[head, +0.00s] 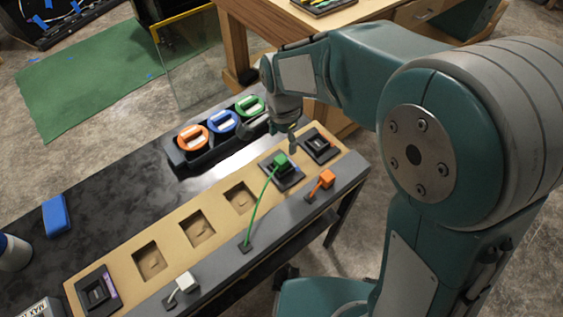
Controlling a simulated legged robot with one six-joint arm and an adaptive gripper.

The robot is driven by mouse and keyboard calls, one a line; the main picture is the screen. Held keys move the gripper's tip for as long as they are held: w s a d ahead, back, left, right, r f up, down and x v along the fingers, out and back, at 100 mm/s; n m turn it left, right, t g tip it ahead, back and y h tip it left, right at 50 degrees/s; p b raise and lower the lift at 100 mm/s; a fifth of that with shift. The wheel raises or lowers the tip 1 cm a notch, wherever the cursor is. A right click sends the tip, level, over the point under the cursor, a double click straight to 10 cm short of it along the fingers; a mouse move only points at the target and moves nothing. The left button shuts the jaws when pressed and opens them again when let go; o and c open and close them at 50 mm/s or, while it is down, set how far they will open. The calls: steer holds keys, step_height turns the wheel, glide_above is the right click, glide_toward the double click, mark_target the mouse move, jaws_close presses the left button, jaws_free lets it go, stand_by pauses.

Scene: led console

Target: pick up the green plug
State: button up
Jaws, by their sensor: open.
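The green plug (281,160) is at the upper end of a green cable (262,199), at a black module (291,181) in the console's tan panel. I cannot tell whether it is seated in the module or just above it. My gripper (272,139) is open, with its fingers spread just above and behind the plug. One finger hangs close to the plug, and I see no clear contact. The cable runs down to the console's grey front strip (222,262).
An orange plug (326,179) and a white plug (185,282) sit along the front strip. Empty square recesses (149,258) lie left of the module. Behind is a black tray (176,159) with orange, blue and green round pieces. A blue box (56,215) lies far left.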

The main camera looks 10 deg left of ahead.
mark_target(280, 159)
step_height(280, 159, down, 4)
steer(key=shift+a+f, duration=0.35)
step_height(280, 159, down, 4)
steer(key=shift+s+f, duration=0.1)
steer(key=shift+f, duration=0.1)
steer(key=shift+d+f, duration=0.2)
steer(key=shift+f, duration=0.05)
steer(key=shift+a, duration=0.25)
jaws_close()
